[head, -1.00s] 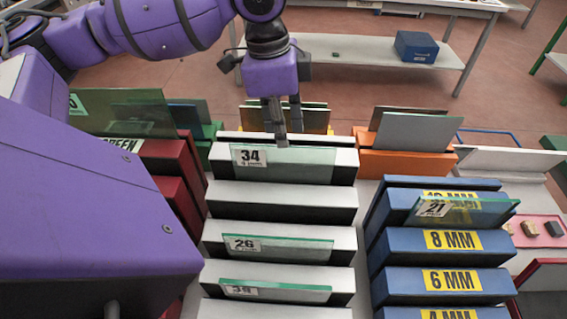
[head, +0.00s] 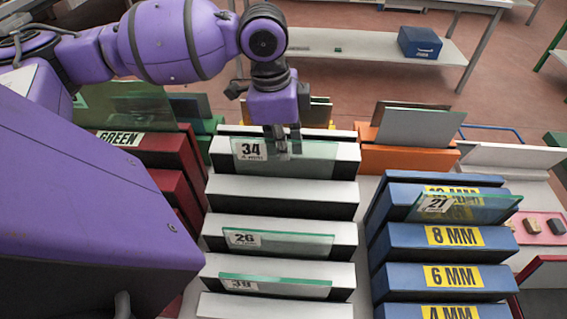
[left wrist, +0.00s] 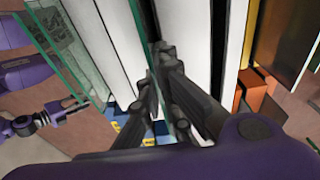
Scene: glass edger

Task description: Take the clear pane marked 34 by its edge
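The clear pane marked 34 (head: 317,150) stands in the rearmost slot of the white rack, its label at its left end. My left gripper (head: 288,146) points down at the pane's top edge, around its middle. In the left wrist view the pane's thin green edge (left wrist: 138,28) runs down to the fingers (left wrist: 157,78), which are close together beside or around it. Whether they touch the glass is not clear. The pane's lower edge is hidden in the rack.
Panes marked 26 (head: 295,245) and 39 (head: 290,284) stand in nearer slots. The blue rack (head: 390,238) with pane 21 (head: 480,208) is to the right. A dark red rack (head: 172,155) is left, an orange rack (head: 385,158) behind right.

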